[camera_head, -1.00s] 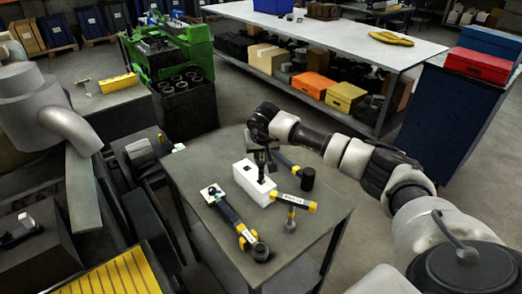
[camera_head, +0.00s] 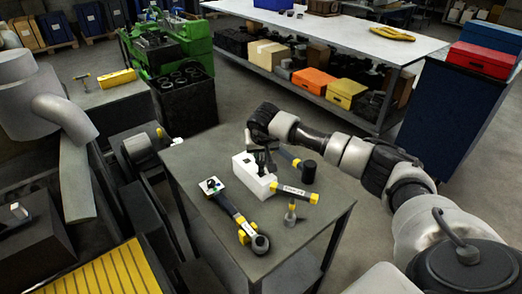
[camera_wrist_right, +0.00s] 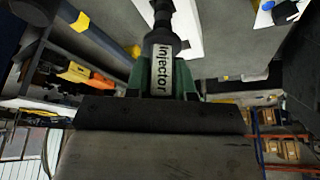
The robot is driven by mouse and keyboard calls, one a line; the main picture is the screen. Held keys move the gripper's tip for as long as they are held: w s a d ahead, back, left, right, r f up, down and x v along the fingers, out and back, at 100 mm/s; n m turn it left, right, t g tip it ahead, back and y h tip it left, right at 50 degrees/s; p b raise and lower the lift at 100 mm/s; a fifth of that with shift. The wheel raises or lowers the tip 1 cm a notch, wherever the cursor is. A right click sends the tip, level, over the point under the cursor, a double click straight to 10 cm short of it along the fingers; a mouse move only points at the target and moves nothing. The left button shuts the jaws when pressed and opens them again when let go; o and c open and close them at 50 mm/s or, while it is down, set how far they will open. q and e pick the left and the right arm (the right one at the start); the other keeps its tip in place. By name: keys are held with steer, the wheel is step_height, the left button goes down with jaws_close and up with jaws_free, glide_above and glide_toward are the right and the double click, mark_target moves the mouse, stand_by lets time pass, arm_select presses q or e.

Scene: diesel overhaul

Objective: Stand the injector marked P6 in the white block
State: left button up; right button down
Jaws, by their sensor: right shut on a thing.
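My right gripper (camera_head: 262,158) is shut on a dark injector (camera_head: 263,168) with a white label. In the right wrist view the green fingers (camera_wrist_right: 162,82) grip the injector (camera_wrist_right: 162,66), whose label reads "injector". No P6 mark is readable. The injector hangs about upright at the white block (camera_head: 252,184), which lies on the grey table. The block also shows in the wrist view (camera_wrist_right: 188,22), behind the injector's far end. I cannot tell whether the tip is in a hole or just above it. A dark square opening shows in the block's left part. My left gripper is not in view.
A hammer (camera_head: 297,193) with a yellow-marked handle lies close right of the block. A long dark tool (camera_head: 240,222) with yellow parts lies in front. A dark cylinder (camera_head: 308,170) is at the right. The table's front left corner (camera_head: 215,245) is bare.

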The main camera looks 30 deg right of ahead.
mark_target(261, 160)
steer(key=shift+f+b, duration=1.9)
steer(key=shift+f, duration=0.5)
steer(key=c, duration=0.9)
jaws_free()
steer(key=b+v, duration=0.2)
steer(key=v, duration=0.8)
steer(key=shift+s+r, duration=0.2)
steer(key=shift+r, duration=0.2)
